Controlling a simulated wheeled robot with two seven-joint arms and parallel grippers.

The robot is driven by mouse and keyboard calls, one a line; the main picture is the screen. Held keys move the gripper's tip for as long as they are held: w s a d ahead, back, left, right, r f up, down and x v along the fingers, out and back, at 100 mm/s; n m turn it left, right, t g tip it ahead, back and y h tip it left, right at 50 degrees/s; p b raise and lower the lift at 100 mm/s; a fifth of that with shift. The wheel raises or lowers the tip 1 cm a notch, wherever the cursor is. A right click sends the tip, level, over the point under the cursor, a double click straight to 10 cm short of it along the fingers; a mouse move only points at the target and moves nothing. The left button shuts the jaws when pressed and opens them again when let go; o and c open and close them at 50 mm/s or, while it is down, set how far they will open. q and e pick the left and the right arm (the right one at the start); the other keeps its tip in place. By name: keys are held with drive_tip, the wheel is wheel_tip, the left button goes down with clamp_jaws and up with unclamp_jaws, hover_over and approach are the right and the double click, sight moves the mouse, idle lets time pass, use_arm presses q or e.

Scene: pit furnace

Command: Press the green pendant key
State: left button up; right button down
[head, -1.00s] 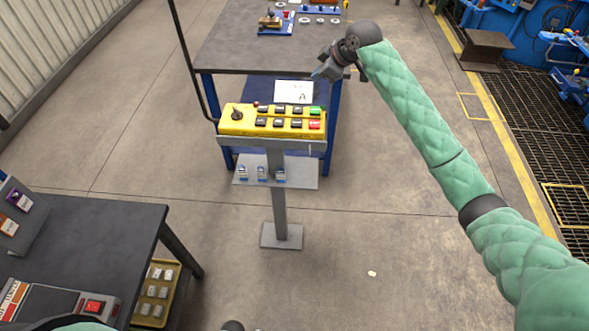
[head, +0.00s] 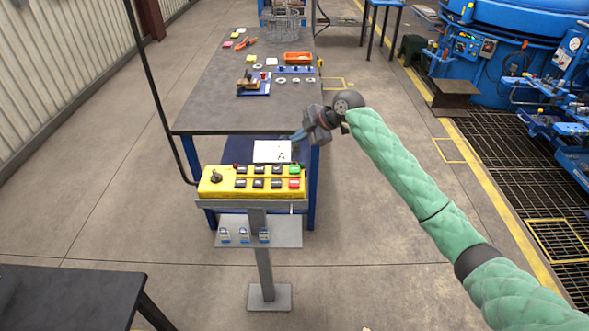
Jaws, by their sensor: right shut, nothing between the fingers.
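The yellow pendant (head: 222,188) rests on a grey stand, with a black knob at its left and two rows of keys. The green key (head: 295,169) is at the right end of its back row, just behind a red key (head: 294,184). A white card marked A (head: 272,151) stands behind the keys. My left gripper is not in view.
A long table (head: 205,112) stands behind the pendant with small parts, an orange tray (head: 298,58) and a wire basket (head: 286,24). The stand's lower shelf (head: 285,234) holds small padlock-like items. A dark table (head: 70,295) is at front left. Blue machinery is at the right.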

drive_tip(key=b, duration=0.3)
hover_over(298, 169)
wheel_tip(298, 169, down, 8)
drive_tip(key=shift+r, duration=0.25)
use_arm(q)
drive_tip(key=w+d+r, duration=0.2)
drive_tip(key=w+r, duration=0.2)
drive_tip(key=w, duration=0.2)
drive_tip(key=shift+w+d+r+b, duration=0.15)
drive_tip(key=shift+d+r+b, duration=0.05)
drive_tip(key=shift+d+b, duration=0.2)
use_arm(e)
drive_tip(key=shift+f, duration=0.65)
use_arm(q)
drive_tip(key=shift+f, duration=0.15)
use_arm(e)
drive_tip(key=shift+f, duration=0.1)
idle(0.5)
drive_tip(key=shift+f+b, duration=0.3)
drive_tip(key=shift+b, duration=0.05)
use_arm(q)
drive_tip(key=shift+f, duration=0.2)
